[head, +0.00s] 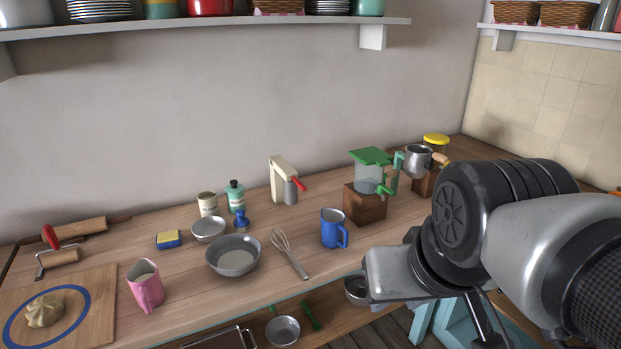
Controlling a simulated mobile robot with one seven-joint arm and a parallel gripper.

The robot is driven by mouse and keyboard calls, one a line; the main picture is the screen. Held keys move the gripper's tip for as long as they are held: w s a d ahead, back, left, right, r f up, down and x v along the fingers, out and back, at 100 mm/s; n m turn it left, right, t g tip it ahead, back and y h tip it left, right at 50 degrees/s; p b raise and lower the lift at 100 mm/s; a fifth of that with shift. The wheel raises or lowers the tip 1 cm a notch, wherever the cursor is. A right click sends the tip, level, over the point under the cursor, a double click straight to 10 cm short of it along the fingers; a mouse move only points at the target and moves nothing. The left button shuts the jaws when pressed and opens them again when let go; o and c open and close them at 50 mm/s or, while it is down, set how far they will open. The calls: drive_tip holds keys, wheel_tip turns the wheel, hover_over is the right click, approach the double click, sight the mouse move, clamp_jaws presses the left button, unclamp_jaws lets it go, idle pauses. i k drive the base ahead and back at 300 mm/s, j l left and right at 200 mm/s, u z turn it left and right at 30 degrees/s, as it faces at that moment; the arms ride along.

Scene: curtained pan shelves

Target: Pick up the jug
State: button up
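Several jug-like vessels stand on the wooden counter, and I cannot tell which one is meant. A pink jug (145,286) with a pale inside stands at the front left, beside the cutting board. A blue jug or mug (333,228) stands upright near the middle, its handle to the right. My gripper (392,274) is at the lower right, in front of the counter's edge, apart from all three. Its fingers cannot be made out.
A whisk (289,254) and metal bowl (233,255) lie left of the blue vessel. A metal pot (418,162) stands right of the clear jug. A shelf (230,24) hangs above. A lower shelf (332,315) holds bowls. Bare counter lies around the pink jug's right.

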sight(332, 230)
drive_tip(key=i+l+u, duration=0.15)
drive_tip(key=i+u, duration=0.25)
drive_tip(key=i+l+u, duration=0.25)
drive_tip(key=u, duration=0.15)
drive_tip(key=i+l+u, duration=0.4)
drive_tip(key=k+j, duration=0.05)
drive_tip(key=k, duration=0.05)
